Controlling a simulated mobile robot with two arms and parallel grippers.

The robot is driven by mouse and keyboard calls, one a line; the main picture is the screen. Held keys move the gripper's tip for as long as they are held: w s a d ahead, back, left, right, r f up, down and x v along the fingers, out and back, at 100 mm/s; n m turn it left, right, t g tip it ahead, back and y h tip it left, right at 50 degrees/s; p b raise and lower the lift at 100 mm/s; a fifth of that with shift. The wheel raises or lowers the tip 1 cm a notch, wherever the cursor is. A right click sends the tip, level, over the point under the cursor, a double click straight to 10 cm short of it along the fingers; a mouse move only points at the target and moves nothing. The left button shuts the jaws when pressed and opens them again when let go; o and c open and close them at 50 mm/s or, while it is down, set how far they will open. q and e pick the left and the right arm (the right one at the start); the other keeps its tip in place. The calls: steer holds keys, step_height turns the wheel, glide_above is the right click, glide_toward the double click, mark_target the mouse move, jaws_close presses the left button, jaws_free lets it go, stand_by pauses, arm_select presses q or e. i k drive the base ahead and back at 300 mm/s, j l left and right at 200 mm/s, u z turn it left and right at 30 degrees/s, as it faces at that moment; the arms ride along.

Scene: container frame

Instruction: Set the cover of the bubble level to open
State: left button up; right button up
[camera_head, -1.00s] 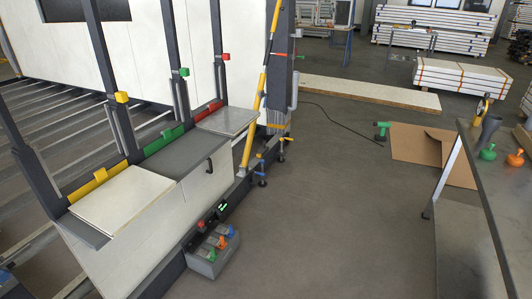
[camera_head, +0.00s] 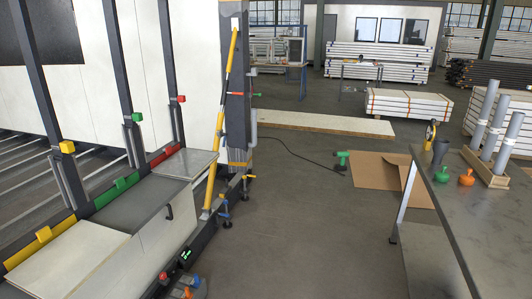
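A long yellow bar (camera_head: 222,120) with dark sections leans upright against a dark post; it looks like a level, but I cannot make out a bubble or a cover on it. A dark handle (camera_head: 169,211) is at the grey panel's front. Neither of my grippers is in view.
A grey worktable (camera_head: 480,200) stands at right with green and orange knobbed items and upright tubes. A cardboard sheet (camera_head: 375,170), a green tool (camera_head: 342,158) and a black cable lie on the floor. Blue-handled clamps stand near the post. The middle floor is clear.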

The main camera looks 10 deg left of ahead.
mark_target(226, 190)
steer(key=i, duration=2.2)
